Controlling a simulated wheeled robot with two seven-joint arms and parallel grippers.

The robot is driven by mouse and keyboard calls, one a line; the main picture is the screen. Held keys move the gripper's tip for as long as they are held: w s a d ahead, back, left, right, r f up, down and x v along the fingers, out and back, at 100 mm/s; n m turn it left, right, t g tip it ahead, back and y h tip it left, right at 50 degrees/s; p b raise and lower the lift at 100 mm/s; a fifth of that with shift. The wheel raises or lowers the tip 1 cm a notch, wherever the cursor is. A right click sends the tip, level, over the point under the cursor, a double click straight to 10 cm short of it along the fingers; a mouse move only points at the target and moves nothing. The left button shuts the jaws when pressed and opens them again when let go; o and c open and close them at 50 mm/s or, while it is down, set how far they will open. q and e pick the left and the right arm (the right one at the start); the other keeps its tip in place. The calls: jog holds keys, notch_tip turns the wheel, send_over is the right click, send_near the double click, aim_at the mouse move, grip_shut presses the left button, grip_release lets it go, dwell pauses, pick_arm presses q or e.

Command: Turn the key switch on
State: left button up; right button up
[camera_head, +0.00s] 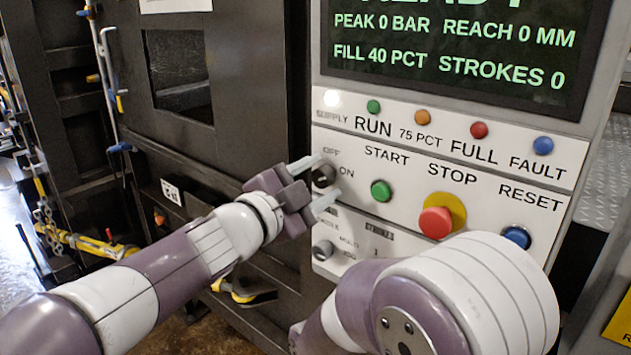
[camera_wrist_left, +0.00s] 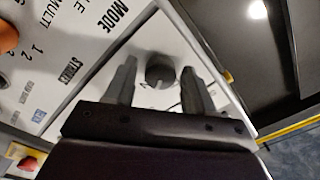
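The key switch (camera_head: 323,175) is a small dark round knob beside the OFF and ON labels, at the left of the white control panel (camera_head: 400,160). My left gripper (camera_head: 320,182) is at the panel, with one finger above the knob and one below it. In the left wrist view, a dark knob (camera_wrist_left: 160,70) shows between the two fingers (camera_wrist_left: 158,88), with a gap on each side. The gripper is open and holds nothing. The knob's exact setting is hard to read. My right gripper is out of view; only part of my right arm shows.
The green start button (camera_head: 381,191), red stop button (camera_head: 435,222) and blue reset button (camera_head: 516,237) are right of the switch. The mode knob (camera_head: 322,250) is below it. The screen (camera_head: 460,50) is above. My right arm stands close before the panel's lower right.

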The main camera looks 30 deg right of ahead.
pick_arm(q)
jog(key=shift+s+a, duration=0.15)
jog(key=shift+a, duration=0.35)
jog(key=b+v, duration=0.2)
jog(key=v, duration=0.9)
jog(key=shift+s+a, duration=0.2)
jog(key=shift+a, duration=0.1)
